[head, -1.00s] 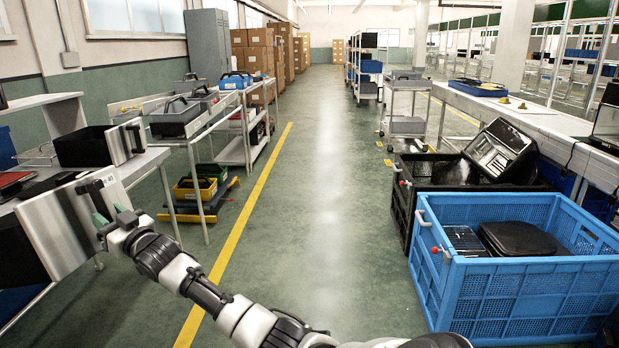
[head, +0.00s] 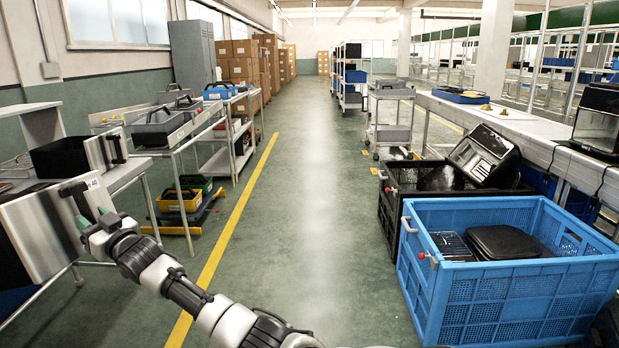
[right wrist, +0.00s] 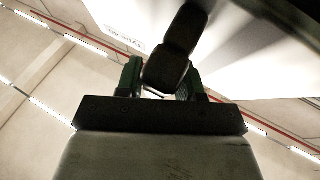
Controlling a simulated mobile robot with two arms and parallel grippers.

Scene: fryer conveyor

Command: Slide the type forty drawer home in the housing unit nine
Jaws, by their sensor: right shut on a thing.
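A drawer with a brushed silver front (head: 52,232) and a dark handle (head: 76,192) is at the left edge of the head view. My right gripper (head: 92,218) is shut on that handle. In the right wrist view the handle (right wrist: 178,45) lies between the fingers of the gripper (right wrist: 160,78). A label on the pale front (right wrist: 118,36) seems to read Type-40. The drawer's left part is cut off by the picture's edge. I cannot make out which housing is unit nine. My left gripper is not in view.
Another silver-fronted drawer (head: 98,150) stands on the left bench. A blue crate (head: 490,300) and a black crate (head: 392,215) stand at right. A dark appliance (head: 600,118) sits on the right bench (head: 530,128). The aisle floor (head: 310,200) between is clear.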

